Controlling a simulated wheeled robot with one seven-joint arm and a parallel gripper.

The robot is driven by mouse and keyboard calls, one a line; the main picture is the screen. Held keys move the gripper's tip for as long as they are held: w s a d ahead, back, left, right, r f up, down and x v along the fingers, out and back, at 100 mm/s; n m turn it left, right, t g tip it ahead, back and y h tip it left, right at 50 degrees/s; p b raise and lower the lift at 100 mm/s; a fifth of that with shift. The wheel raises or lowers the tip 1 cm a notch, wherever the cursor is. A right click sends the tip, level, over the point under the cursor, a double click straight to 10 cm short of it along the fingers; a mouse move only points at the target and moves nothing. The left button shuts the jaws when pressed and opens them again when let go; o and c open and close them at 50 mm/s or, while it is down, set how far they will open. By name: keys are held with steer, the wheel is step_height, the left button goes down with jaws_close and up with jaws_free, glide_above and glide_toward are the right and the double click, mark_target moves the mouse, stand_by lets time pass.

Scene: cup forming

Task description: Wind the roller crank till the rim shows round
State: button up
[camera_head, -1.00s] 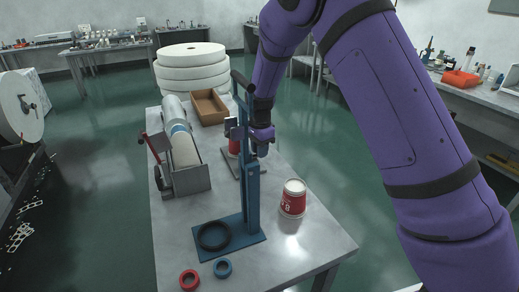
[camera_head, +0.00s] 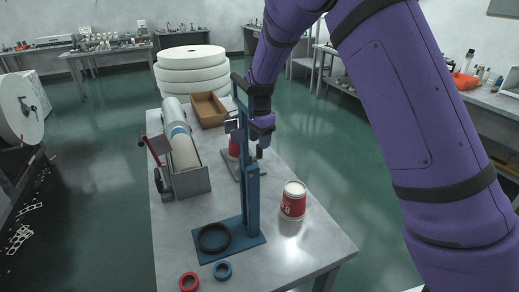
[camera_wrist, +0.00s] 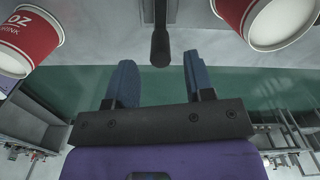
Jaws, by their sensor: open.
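A red and white paper cup (camera_head: 233,148) stands at the small grey rim-rolling fixture (camera_head: 232,166), partly behind the blue upright. A black, round-ended crank handle (camera_wrist: 160,45) shows in the wrist view, ahead of my fingertips and roughly in line with the gap between them. My gripper (camera_wrist: 158,80) is open and empty, with its blue fingers apart. In the head view my gripper (camera_head: 261,138) is above the fixture, partly behind the upright. Red cups show at both top corners of the wrist view. The cup's rim at the fixture is too small to judge.
A blue stand (camera_head: 251,200) with a tall upright is in front of the fixture. A second red cup (camera_head: 293,200) stands right of it. Red (camera_head: 189,282) and blue (camera_head: 222,270) rings lie at the near edge. A roll cart (camera_head: 187,182) and brown tray (camera_head: 208,108) are farther left.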

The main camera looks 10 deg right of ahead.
step_height(320, 180, up, 6)
steer(key=shift+f, duration=0.15)
stand_by(0.3)
steer(key=shift+s+d, duration=0.1)
steer(key=s+d+r+n+t+y, duration=0.1)
steer(key=s+d+r+n, duration=0.3)
steer(key=s+r, duration=0.5)
steer(key=s+d+r+n+t, duration=0.1)
steer(key=s+d+r+n, duration=0.2)
steer(key=s+d+r, duration=0.5)
steer(key=s+d+n+t, duration=0.1)
steer(key=s+n, duration=0.2)
steer(key=s, duration=0.8)
steer(key=s+d+n+t+h, duration=0.1)
steer(key=s+d+n+t, duration=0.1)
steer(key=s, duration=0.8)
steer(key=shift+s+r+n, duration=0.35)
steer(key=shift+n, duration=0.35)
